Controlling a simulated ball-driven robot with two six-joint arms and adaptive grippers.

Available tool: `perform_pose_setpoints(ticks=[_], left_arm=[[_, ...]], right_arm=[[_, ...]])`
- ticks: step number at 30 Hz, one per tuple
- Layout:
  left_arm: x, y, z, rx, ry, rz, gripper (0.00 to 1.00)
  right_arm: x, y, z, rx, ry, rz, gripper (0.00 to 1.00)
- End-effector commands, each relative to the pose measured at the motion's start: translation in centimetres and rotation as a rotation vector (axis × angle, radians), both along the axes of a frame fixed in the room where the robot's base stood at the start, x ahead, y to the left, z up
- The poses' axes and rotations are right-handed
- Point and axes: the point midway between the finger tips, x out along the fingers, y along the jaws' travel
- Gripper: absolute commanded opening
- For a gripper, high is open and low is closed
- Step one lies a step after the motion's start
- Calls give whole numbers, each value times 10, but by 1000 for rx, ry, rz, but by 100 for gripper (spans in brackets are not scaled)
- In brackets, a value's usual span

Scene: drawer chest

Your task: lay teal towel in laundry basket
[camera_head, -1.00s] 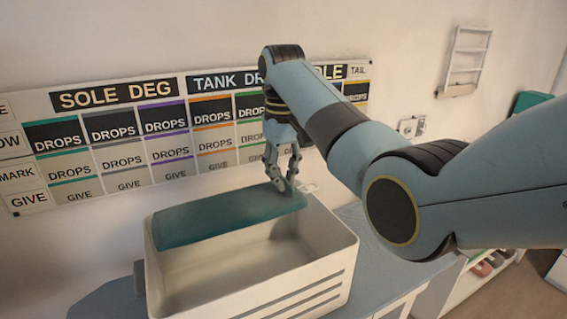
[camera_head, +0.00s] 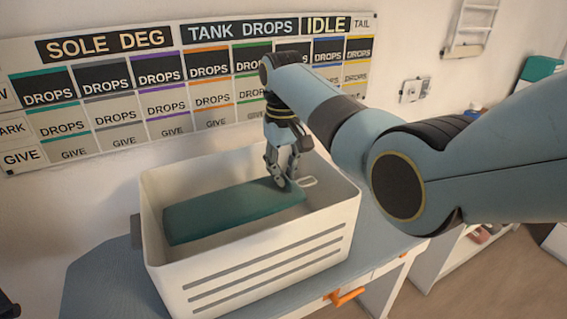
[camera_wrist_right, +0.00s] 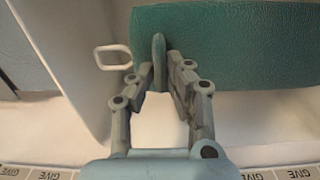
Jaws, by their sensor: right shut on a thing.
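The teal towel (camera_head: 225,210) is a flat, folded slab inside the white laundry basket (camera_head: 265,262), below its rim. Whether it touches the basket floor I cannot tell. My right gripper (camera_head: 281,184) reaches down into the basket and is shut on the towel's right end. In the right wrist view the fingers (camera_wrist_right: 166,62) pinch a raised bit of the towel (camera_wrist_right: 245,45) at its edge. My left gripper is not in view.
The basket stands on a blue-grey top (camera_head: 105,285) with an orange handle (camera_head: 345,295) on the front below. A wall chart (camera_head: 190,85) is behind. A small white loop (camera_head: 308,181) is close to the gripper at the basket's right end.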

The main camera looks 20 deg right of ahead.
Motion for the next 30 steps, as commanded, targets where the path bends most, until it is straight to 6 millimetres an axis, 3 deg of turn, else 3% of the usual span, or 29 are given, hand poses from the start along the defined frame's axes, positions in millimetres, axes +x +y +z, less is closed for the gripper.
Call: perform_pose_setpoints(ticks=[21,30], left_arm=[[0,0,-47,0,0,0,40],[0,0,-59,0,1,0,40]], right_arm=[[0,0,-82,0,-1,0,0],[1,0,-101,0,-2,0,0]])
